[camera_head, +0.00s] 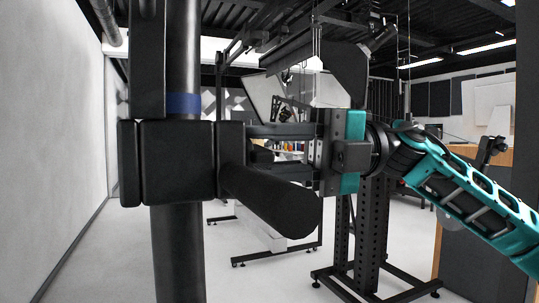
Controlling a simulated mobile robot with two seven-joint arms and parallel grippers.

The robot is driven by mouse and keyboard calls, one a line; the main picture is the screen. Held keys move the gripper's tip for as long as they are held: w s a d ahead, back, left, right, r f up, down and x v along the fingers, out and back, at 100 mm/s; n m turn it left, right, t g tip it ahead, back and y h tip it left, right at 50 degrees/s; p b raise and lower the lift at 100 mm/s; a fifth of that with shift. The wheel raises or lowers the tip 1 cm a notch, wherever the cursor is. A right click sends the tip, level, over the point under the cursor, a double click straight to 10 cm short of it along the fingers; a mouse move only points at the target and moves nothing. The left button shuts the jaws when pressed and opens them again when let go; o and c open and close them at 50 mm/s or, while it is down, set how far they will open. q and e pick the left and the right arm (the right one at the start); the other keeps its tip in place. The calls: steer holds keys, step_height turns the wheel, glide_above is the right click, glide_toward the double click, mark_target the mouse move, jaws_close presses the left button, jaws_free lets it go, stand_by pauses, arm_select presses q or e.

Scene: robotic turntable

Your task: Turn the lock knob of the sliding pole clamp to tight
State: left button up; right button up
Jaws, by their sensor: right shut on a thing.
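The sliding pole clamp (178,160) is a black block around an upright black pole (178,250) in the left half of the head view. A blue band (183,104) circles the pole just above it. A thick black cylinder (272,202) sticks out from the clamp toward the lower right. A dark block (231,158), possibly the lock knob, sits on the clamp's right side. My right gripper (252,150) comes in from the right, with its fingers shut at this dark part. The exact contact is hidden in dark overlap. My left gripper is out of view.
A black upright bar (147,60) stands beside the pole above the clamp. A white wall (60,150) runs along the left. Black perforated stands (370,240) are behind my right gripper. The pale floor is open at lower left.

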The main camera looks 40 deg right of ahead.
steer(key=shift+m, duration=0.6)
steer(key=o, duration=0.7)
steer(key=shift+d, duration=0.1)
